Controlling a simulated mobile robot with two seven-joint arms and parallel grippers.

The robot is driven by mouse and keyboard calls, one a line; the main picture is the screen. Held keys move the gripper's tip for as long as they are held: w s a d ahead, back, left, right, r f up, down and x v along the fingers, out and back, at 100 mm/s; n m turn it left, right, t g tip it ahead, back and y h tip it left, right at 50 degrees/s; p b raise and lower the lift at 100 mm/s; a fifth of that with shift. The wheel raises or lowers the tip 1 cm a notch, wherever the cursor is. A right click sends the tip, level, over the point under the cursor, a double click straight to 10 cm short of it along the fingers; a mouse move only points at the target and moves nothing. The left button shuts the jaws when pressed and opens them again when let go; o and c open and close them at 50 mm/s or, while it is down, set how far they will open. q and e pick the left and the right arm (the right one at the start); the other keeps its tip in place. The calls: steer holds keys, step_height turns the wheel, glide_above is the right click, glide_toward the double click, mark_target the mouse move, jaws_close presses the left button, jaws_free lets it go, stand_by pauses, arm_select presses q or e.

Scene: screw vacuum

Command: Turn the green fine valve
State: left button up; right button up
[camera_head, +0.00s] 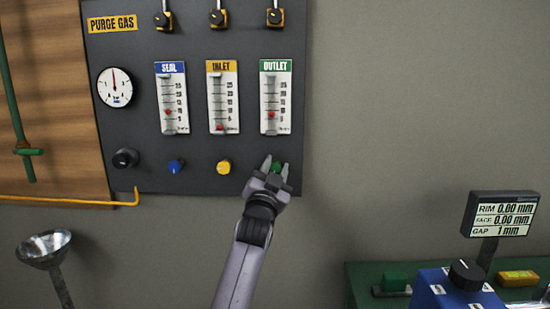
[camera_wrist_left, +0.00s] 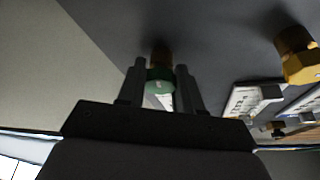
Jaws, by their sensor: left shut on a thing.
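The green fine valve (camera_head: 277,167) is a small round knob at the lower right of the dark purge gas panel (camera_head: 200,150), below the OUTLET gauge (camera_head: 275,97). My left gripper (camera_head: 275,166) reaches up to it, with one finger on each side of the knob. In the left wrist view the green knob (camera_wrist_left: 159,82) sits between the two fingers of the left gripper (camera_wrist_left: 161,80), and the gripper is shut on it. Part of the knob is hidden by the fingers. My right gripper is in neither view.
To the left on the panel are a yellow knob (camera_head: 223,167), a blue knob (camera_head: 176,166) and a black knob (camera_head: 125,158). A metal funnel (camera_head: 44,247) stands at lower left. A readout display (camera_head: 502,214) stands at right. The wall right of the panel is clear.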

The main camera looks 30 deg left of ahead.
arm_select(q)
steer(key=m+h+p, duration=0.1)
steer(key=m+p, duration=0.1)
steer(key=m+h+p, duration=0.1)
steer(key=m+p, duration=0.1)
steer(key=m, duration=0.1)
steer(key=shift+a+r, duration=0.15)
steer(key=shift+r, duration=0.05)
steer(key=shift+f+m+g+h+p, duration=0.15)
steer(key=shift+m+g+h+p, duration=0.2)
steer(key=shift+m+h, duration=0.45)
steer(key=shift+m+g, duration=0.25)
steer(key=shift+m, duration=1.35)
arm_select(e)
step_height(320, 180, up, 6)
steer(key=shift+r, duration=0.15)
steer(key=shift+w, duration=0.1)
arm_select(q)
steer(key=o, duration=1)
steer(key=shift+m, duration=0.3)
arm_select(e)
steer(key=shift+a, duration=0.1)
arm_select(q)
steer(key=shift+b+v, duration=0.55)
steer(key=shift+v, duration=3.05)
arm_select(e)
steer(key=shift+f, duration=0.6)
arm_select(q)
steer(key=shift+a, duration=0.1)
